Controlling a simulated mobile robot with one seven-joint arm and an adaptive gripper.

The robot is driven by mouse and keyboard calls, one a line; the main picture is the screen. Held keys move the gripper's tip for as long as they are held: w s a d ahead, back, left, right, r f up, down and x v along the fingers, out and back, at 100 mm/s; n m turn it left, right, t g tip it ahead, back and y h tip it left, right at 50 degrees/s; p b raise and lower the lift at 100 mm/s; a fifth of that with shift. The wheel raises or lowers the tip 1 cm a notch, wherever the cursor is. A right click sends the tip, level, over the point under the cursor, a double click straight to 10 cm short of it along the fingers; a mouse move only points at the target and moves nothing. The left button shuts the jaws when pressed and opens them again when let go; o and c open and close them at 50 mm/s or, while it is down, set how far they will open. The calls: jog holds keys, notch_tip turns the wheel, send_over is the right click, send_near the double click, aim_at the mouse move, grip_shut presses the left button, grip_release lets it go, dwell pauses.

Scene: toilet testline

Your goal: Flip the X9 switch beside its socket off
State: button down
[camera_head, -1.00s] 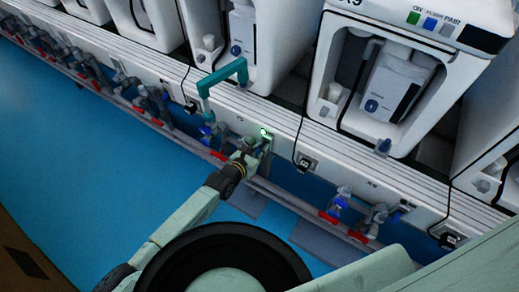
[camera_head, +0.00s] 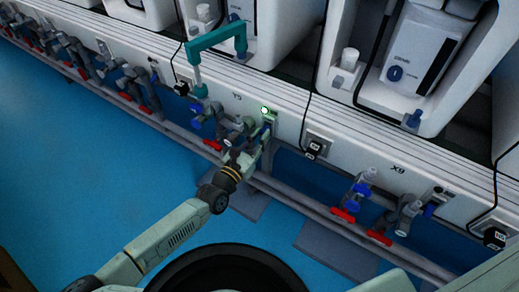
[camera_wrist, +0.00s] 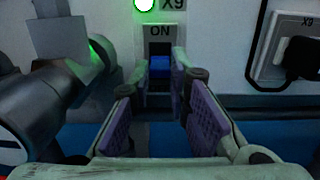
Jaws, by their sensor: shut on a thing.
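In the wrist view, the X9 switch (camera_wrist: 160,66) is a blue lever in a dark slot under an "ON" plate (camera_wrist: 159,31). A lit green lamp (camera_wrist: 144,4) and an "X9" label sit above it. My gripper (camera_wrist: 159,80) has purple pads and is shut on the lever, one finger on each side. The X9 socket (camera_wrist: 290,45) with a black plug is to the right. In the head view, my gripper (camera_head: 258,134) is at the white wall panel just below the green lamp (camera_head: 264,110); the lever is hidden there.
Grey pipes and valves (camera_wrist: 85,65) stand close left of my gripper in the wrist view. A grey rail (camera_head: 300,207) runs low along the panel. The blue floor (camera_head: 70,150) is open at left.

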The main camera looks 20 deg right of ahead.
notch_tip(320, 180, down, 2)
jog(key=t+h+b, duration=0.1)
jog(key=b, duration=0.5)
jog(key=t+h+b, duration=0.1)
jog(key=h+b, duration=0.1)
jog(key=b, duration=0.4)
jog(key=shift+w+d+f, duration=0.1)
jog(key=shift+d+f, duration=0.05)
jog(key=shift+t+h+b, duration=0.3)
jog(key=shift+t+b, duration=0.1)
jog(key=shift+b, duration=0.4)
jog(key=c, duration=1.5)
grip_release()
jog(key=v, duration=1.1)
jog(key=shift+s+a+f, duration=0.1)
jog(key=shift+s+a, duration=0.15)
jog(key=shift+a, duration=0.1)
